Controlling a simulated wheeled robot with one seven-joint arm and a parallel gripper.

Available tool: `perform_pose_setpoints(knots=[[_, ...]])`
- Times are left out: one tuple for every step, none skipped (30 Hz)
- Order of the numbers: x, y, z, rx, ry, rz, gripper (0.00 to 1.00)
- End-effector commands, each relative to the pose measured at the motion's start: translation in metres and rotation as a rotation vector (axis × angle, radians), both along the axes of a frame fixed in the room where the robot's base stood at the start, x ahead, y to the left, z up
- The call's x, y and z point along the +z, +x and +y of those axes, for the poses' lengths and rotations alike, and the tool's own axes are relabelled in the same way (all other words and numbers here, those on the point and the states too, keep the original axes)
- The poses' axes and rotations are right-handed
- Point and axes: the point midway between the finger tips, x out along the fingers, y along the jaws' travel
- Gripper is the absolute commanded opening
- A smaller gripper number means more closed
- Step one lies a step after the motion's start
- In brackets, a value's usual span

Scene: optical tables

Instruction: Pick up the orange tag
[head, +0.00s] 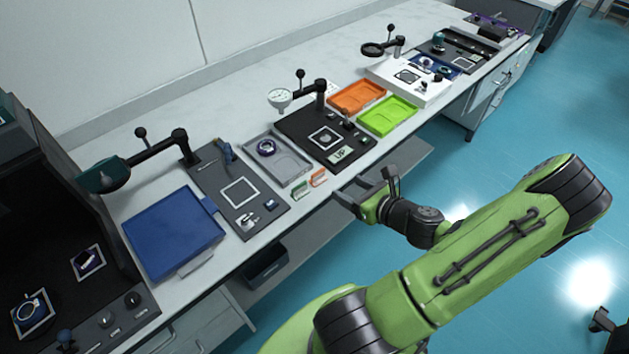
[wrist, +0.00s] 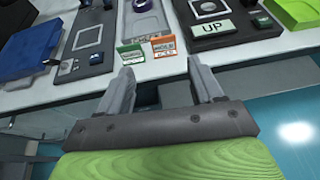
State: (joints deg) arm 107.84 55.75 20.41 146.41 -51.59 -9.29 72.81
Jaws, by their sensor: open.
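The orange tag (head: 319,178) is a small orange and white card near the front edge of the white bench. In the wrist view the orange tag (wrist: 166,46) stands just beyond the fingertips, roughly between them in the picture. A green tag (head: 300,189) is close to its left; it also shows in the wrist view (wrist: 131,52). My gripper (head: 358,196) is at the bench's front edge, to the right of and nearer than the tags. In the wrist view my gripper (wrist: 160,78) has its two fingers spread with nothing between them.
A grey tray (head: 290,166) lies behind the tags. A black panel marked UP (head: 303,133) is to their right, and a dark panel (head: 213,181) and blue case (head: 172,234) to their left. Orange (head: 357,97) and lime (head: 388,116) trays are farther right. Shelves jut below the bench top.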

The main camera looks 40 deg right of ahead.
Motion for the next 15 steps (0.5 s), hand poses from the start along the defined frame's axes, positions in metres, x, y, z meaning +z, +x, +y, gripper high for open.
perform_pose_setpoints(knots=[[-0.015, 0.013, 0.000, 0.009, -0.005, 0.001, 0.66], [-0.017, 0.021, 0.001, 0.010, -0.006, 0.000, 0.66], [-0.020, 0.030, 0.000, 0.009, -0.004, -0.001, 0.66], [-0.021, 0.037, 0.000, 0.009, -0.003, 0.000, 0.66], [-0.023, 0.044, 0.000, 0.009, -0.002, -0.001, 0.66], [-0.025, 0.052, -0.001, 0.007, -0.002, -0.002, 0.66], [-0.027, 0.058, -0.001, 0.007, -0.002, -0.001, 0.66], [-0.029, 0.062, -0.002, 0.007, -0.003, 0.000, 0.66], [-0.030, 0.067, -0.002, 0.007, -0.003, 0.000, 0.66], [-0.031, 0.069, -0.002, 0.004, -0.002, 0.000, 0.66], [-0.032, 0.072, -0.002, 0.004, -0.002, 0.000, 0.66], [-0.034, 0.077, -0.003, 0.006, -0.003, 0.000, 0.66], [-0.036, 0.082, -0.003, 0.006, -0.004, 0.000, 0.66], [-0.038, 0.087, -0.004, 0.006, -0.005, -0.001, 0.66], [-0.042, 0.095, -0.005, 0.006, -0.005, -0.001, 0.66]])
